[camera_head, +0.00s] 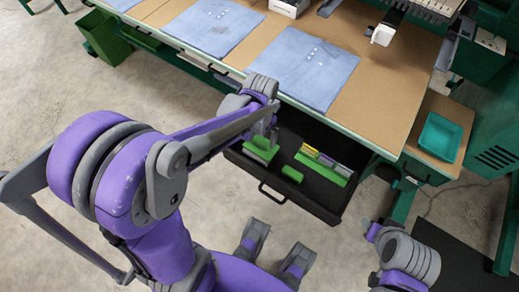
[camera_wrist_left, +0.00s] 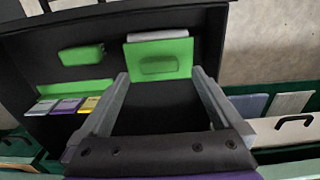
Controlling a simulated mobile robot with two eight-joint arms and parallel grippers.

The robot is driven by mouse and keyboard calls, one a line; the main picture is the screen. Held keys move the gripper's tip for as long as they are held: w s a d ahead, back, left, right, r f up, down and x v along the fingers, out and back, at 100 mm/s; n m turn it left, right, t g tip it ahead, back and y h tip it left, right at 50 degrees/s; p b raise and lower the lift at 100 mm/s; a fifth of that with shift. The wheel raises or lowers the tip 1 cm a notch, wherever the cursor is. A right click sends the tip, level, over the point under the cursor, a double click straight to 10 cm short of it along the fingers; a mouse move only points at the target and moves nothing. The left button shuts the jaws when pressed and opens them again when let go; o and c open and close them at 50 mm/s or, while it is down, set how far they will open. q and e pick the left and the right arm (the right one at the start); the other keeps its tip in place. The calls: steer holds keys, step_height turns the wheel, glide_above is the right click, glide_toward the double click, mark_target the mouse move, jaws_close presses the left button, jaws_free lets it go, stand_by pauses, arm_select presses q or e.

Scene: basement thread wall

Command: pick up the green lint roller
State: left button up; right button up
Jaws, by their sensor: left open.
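An open black drawer (camera_head: 305,203) under the workbench holds the green things. A green piece with a pale strip along one edge (camera_wrist_left: 158,60), which looks like the lint roller, lies in the drawer. In the head view this green piece (camera_head: 260,152) is partly covered by my left gripper (camera_head: 266,134). In the left wrist view my open left gripper (camera_wrist_left: 160,76) has its two fingertips at either side of the piece's near edge. The jaws hold nothing.
A smaller green block (camera_head: 292,173) lies beside it in the drawer, also seen in the wrist view (camera_wrist_left: 82,54). A green holder with coloured cards (camera_head: 325,165) stands at the drawer's right. Blue cloths (camera_head: 305,68) lie on the bench; a teal tray (camera_head: 440,137) stands right.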

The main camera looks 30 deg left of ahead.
mark_target(260, 143)
arm_select(q)
step_height(260, 143, down, 4)
steer(key=shift+s+f+b, duration=0.15)
steer(key=shift+f+b, duration=0.05)
steer(key=shift+b, duration=0.25)
steer(key=shift+c, duration=0.3)
jaws_close()
